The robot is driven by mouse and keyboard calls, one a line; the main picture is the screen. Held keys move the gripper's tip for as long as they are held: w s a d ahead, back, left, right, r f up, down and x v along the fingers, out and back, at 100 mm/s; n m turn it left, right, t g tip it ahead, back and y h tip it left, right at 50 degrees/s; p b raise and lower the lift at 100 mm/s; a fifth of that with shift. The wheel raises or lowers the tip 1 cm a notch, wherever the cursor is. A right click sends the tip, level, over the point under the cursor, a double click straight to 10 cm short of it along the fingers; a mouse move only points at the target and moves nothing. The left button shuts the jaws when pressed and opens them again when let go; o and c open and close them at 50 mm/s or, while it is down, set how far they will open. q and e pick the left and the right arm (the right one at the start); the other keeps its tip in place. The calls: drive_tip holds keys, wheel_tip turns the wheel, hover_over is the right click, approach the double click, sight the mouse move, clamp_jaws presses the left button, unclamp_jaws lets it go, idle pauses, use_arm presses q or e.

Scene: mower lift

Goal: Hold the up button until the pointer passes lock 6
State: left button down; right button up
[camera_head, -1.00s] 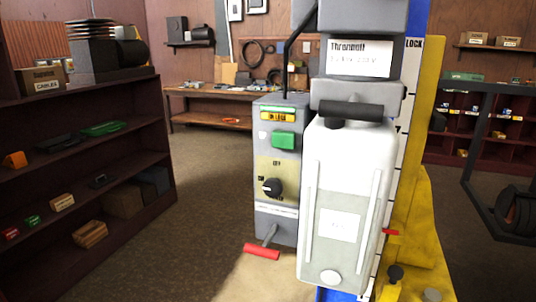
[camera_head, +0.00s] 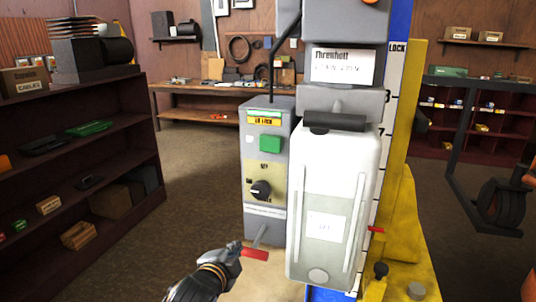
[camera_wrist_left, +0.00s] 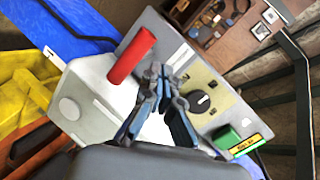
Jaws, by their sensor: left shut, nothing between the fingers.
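The grey control box (camera_head: 265,180) carries a green button (camera_head: 270,144), a lit yellow display strip (camera_head: 264,121) and a black knob (camera_head: 261,190). The green button also shows in the left wrist view (camera_wrist_left: 228,138). A red-gripped lever (camera_head: 254,254) sticks out at the box's foot. My left gripper (camera_head: 236,249) is shut and empty, low and beside the red grip in the head view; I cannot tell whether they touch. A red pointer (camera_head: 376,230) stands beside the white lock scale (camera_head: 383,150), well below the mark 7. Number 6 is not readable.
A white tank (camera_head: 328,170) stands right of the control box, against the blue and yellow mast. A dark shelf (camera_head: 150,160) with small boxes stands at the left. A workbench (camera_head: 190,85) is behind. The floor between is clear.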

use_arm(q)
drive_tip(key=s+d+r+m+t+h, duration=0.1)
drive_tip(key=s+d+r+m, duration=0.1)
drive_tip(key=r, duration=0.8)
drive_tip(key=s+d+r+m+t+h, duration=0.1)
drive_tip(key=s+r+m+t, duration=0.1)
drive_tip(key=r, duration=0.8)
drive_tip(key=shift+d+m+t, duration=0.3)
drive_tip(key=shift+d+m, duration=0.1)
drive_tip(key=shift+m, duration=0.3)
drive_tip(key=p, duration=0.5)
approach(272, 152)
drive_tip(key=x, duration=0.5)
drive_tip(key=shift+w, duration=0.2)
drive_tip(key=shift+x, duration=0.8)
drive_tip(key=shift+f, duration=0.15)
